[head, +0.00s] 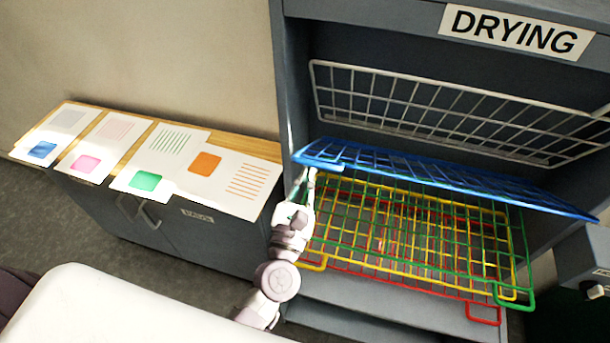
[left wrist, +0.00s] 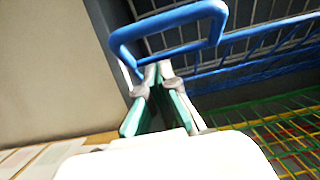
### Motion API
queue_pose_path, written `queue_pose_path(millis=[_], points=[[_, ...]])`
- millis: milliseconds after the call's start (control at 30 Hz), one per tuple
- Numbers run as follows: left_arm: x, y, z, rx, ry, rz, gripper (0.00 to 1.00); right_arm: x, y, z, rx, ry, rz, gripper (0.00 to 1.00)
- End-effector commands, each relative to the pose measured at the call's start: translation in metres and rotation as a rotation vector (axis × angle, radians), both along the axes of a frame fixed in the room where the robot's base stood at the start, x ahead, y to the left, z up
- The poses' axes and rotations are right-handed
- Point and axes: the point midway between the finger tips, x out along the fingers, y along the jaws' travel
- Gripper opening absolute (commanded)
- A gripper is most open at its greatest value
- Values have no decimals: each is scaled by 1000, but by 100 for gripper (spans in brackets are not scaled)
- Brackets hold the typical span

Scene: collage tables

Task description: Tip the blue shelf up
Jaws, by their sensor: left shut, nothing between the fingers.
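The blue shelf (head: 450,176) is a wire rack in the drying cabinet, slightly tilted in the head view. Its looped tab is at the front left corner. My left gripper (head: 309,176) is just below that tab. In the left wrist view, the fingertips (left wrist: 152,72) are shut with nothing between them, at the lower edge of the blue tab (left wrist: 168,22); whether they touch it I cannot tell. My right gripper is not in view.
A white wire shelf (head: 450,110) is tipped up above the blue one. Yellow (head: 390,205), green (head: 527,260) and red (head: 484,315) shelves lie below. Left stands a low cabinet (head: 165,230) with several printed sheets (head: 222,180) on top. A sign reads DRYING (head: 515,32).

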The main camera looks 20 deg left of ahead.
Motion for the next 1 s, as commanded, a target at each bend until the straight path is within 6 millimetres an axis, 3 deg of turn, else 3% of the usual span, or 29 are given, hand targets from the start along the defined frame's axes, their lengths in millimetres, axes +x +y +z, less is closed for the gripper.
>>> queue_pose_path(millis=[200,433,700,1000], points=[[26,0,44,-2,-5,1,0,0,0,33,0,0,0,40],[57,0,73,-3,-4,0,0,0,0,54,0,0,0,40],[80,0,88,-2,-2,0,0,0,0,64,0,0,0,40],[87,0,92,-2,-2,0,0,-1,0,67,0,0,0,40]])
